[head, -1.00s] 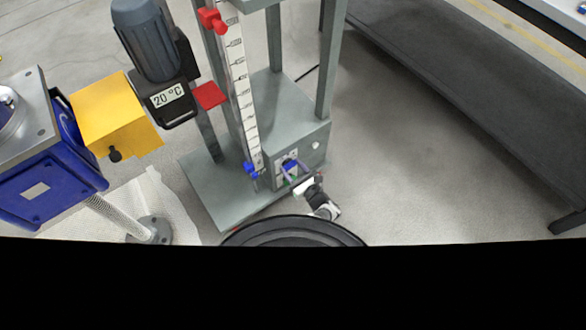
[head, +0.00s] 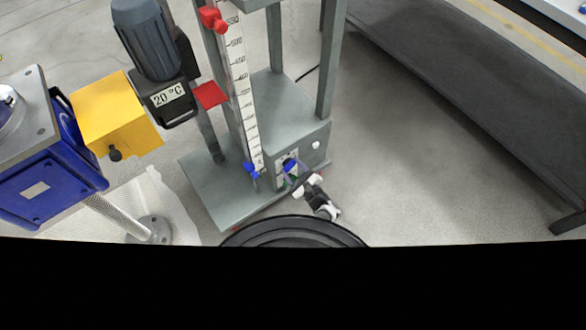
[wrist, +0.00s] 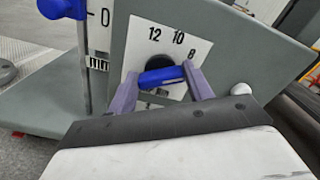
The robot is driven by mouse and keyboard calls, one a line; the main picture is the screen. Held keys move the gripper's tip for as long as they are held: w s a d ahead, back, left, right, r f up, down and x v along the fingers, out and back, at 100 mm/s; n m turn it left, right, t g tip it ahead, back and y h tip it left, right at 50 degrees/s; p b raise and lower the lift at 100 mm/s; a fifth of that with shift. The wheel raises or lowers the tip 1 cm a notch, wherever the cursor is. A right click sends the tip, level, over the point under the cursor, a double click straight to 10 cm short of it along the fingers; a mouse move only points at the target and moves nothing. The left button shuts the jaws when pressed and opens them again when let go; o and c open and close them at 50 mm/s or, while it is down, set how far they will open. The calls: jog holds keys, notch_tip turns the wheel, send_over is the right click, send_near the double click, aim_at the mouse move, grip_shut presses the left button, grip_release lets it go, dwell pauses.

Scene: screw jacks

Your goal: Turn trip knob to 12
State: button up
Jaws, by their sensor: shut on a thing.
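The trip knob is a blue bar (wrist: 162,76) on a dark round base, set on a white dial plate (wrist: 143,43) marked 12, 10 and 8. In the wrist view the bar lies slightly tilted, its right end higher and towards the 8. My gripper (wrist: 162,80) has its purple fingers shut on the two ends of the bar. The lower part of the dial is hidden by my gripper. In the head view the knob shows as a small blue spot (head: 290,163) on the grey box at the stand's foot, with my gripper (head: 292,170) at it.
The grey stand (head: 228,190) carries a vertical scale (head: 242,90) with a red slider (head: 212,19) and a blue one (head: 252,169). A white button (wrist: 242,89) sits right of the dial. A motor unit (head: 150,45) and yellow box (head: 115,113) are at left.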

jog(key=shift+f+n+b, duration=0.15)
jog(key=shift+n+b, duration=0.65)
jog(key=shift+n, duration=3.7)
jog(key=shift+f+n+b, duration=0.15)
jog(key=shift+n+b, duration=0.65)
jog(key=shift+n, duration=3.7)
jog(key=shift+d, duration=0.1)
jog(key=o, duration=1)
jog(key=shift+r, duration=0.15)
notch_tip(320, 180, up, 20)
jog(key=p, duration=0.8)
